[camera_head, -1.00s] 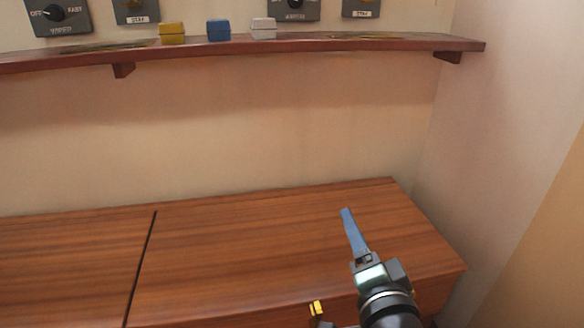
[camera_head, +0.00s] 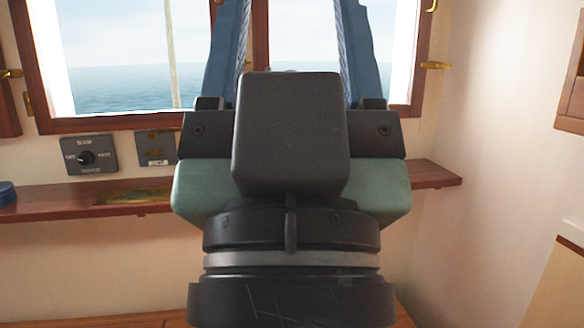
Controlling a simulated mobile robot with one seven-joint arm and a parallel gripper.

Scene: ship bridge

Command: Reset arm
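My gripper (camera_head: 290,50) is raised close in front of the camera and fills the middle of the head view. Its two blue fingers stand wide apart and point up, with the window showing between them. Nothing is seen between the fingers, and their tips are cut off by the top edge. The gripper body hides the middle of the shelf and part of the wall.
A window (camera_head: 120,60) with sea beyond is behind the gripper. A wooden shelf (camera_head: 60,208) runs below it, with a blue object (camera_head: 7,194) at far left. A dial panel (camera_head: 90,155) is on the wall. The right wall (camera_head: 490,150) is near.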

